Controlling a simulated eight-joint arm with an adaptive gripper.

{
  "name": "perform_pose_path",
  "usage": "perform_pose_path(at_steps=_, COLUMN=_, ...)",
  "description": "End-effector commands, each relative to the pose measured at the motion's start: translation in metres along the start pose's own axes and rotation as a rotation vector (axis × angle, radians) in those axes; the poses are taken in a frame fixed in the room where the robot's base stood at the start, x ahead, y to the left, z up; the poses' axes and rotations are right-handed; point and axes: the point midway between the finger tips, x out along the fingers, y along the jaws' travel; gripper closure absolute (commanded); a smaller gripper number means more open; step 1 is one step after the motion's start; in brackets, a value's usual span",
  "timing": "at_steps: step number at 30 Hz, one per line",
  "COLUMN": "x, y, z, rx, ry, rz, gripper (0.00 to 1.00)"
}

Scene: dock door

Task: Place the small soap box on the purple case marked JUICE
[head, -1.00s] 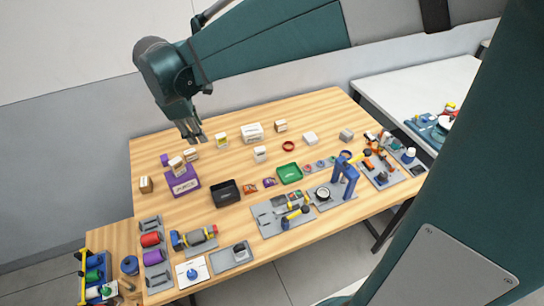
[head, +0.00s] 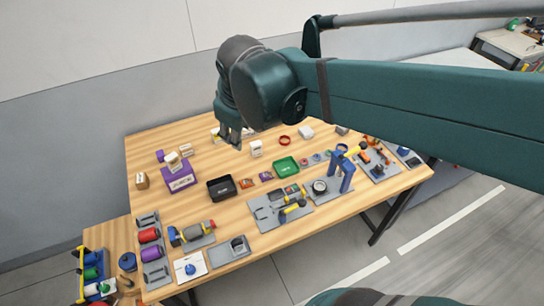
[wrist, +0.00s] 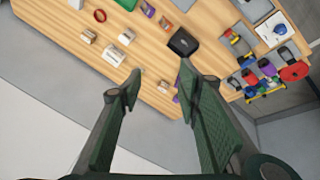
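The purple case marked JUICE (head: 181,179) stands at the left of the wooden table in the head view. Small pale boxes (head: 173,161) show at its top and back edge; I cannot tell whether all rest on it. The labels are too small to read, so I cannot tell which box is the small soap box. My gripper (head: 231,139) is above the back middle of the table, right of the case. In the wrist view my gripper (wrist: 158,91) has its fingers wide apart with nothing between them. The case is mostly hidden behind a finger there.
A white box (head: 256,148), a black tray (head: 221,187) and a green tray (head: 286,166) stand near the middle. Tool boards and a blue stand (head: 348,174) fill the front right. Bare wood lies between case and gripper.

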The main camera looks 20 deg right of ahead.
Motion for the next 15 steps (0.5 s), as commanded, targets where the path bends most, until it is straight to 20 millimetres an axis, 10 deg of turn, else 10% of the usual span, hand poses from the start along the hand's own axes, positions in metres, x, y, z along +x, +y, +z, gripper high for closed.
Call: perform_pose_path(at_steps=15, x=-0.020, y=-0.012, z=0.080, rx=0.386, ry=0.116, rz=0.018, gripper=0.66)
